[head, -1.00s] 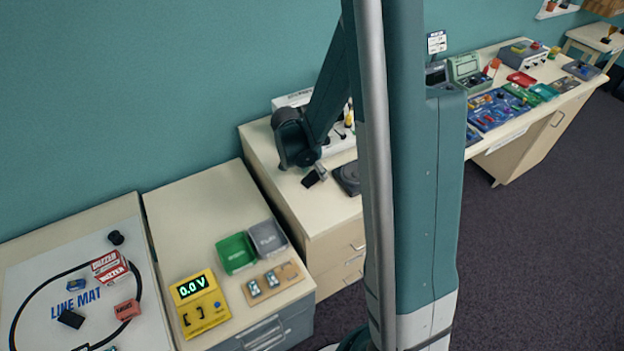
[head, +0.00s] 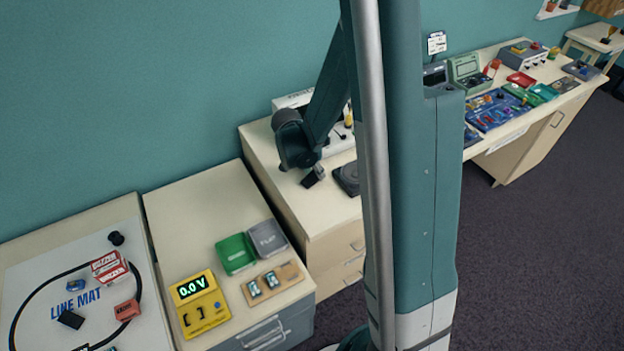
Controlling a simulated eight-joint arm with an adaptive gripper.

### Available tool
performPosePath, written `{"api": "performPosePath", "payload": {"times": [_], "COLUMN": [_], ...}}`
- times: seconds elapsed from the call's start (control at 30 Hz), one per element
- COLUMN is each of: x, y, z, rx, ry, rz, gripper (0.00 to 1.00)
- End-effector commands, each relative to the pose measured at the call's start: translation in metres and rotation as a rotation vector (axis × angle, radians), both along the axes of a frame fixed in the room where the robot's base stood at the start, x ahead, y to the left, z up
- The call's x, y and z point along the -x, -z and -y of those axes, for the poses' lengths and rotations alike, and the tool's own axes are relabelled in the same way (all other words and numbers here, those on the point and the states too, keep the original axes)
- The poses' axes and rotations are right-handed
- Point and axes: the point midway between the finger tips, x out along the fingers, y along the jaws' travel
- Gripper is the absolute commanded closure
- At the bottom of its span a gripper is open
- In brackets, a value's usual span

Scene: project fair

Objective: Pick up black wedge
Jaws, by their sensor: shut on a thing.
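My gripper (head: 319,171) is at the end of the arm, low over the cream cabinet at the back, left of my column. It is shut on a small black piece, the black wedge (head: 311,180), which shows at the lower left of the fingers. The wedge is small and dark, so its exact shape is hard to read. I cannot tell whether it touches the cabinet top or hangs just above it.
A dark round-cornered device (head: 347,178) lies close right of the gripper. A white box (head: 290,99) stands behind the arm. Green (head: 236,253) and grey (head: 267,238) trays, a yellow meter (head: 199,302) and a line mat (head: 30,270) are nearer. The cabinet top (head: 262,150) left of the gripper is clear.

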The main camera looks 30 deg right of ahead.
Motion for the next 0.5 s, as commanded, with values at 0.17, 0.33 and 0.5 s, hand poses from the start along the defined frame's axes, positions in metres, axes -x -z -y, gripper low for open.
{"api": "performPosePath", "payload": {"times": [0.17, 0.33, 0.5], "x": [0.000, 0.000, 0.000], "y": [0.000, -0.002, -0.010], "z": [0.000, 0.000, 0.000], "rx": [0.000, 0.000, 0.000], "ry": [0.000, 0.000, 0.000], "rz": [0.000, 0.000, 0.000], "gripper": [0.88, 0.88, 0.88]}}
